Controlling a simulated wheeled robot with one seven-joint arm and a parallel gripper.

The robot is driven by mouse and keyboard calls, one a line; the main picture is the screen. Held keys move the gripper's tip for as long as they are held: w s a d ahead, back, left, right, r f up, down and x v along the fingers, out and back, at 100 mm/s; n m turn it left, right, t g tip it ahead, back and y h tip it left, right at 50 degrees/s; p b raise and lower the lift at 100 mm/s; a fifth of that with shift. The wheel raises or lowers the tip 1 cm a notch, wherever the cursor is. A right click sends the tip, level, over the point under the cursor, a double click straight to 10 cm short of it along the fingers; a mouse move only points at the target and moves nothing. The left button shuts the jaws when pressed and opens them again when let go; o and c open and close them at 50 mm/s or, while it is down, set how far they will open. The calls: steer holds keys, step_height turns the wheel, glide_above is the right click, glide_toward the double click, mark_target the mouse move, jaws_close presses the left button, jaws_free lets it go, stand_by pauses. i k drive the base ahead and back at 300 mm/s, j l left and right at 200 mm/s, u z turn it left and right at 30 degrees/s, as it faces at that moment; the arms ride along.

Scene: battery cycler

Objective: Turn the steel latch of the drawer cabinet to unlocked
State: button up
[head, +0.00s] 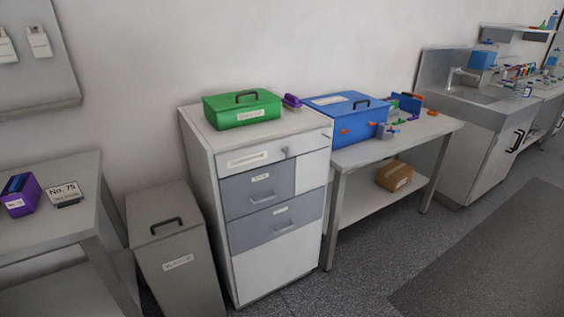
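The drawer cabinet (277,268) stands in the middle of the head view, white with grey drawer fronts. A small steel latch (284,152) sits at the upper right of its top white panel. It is too small to tell which way it is turned. A label (248,159) is on the same panel, to the left of the latch. Two grey drawers with handles, the upper one (258,190) and the lower one (277,223), are below and look shut. My gripper is not in view.
A green lidded box (241,112) stands on the cabinet. A grey bin (176,254) is close on its left. A table with a blue box (346,119) is close on its right. The floor (365,255) in front of that table is clear, with a dark mat (490,255) farther right.

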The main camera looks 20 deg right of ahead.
mark_target(286, 150)
steer(key=i+z, duration=0.1)
steer(key=i, duration=0.75)
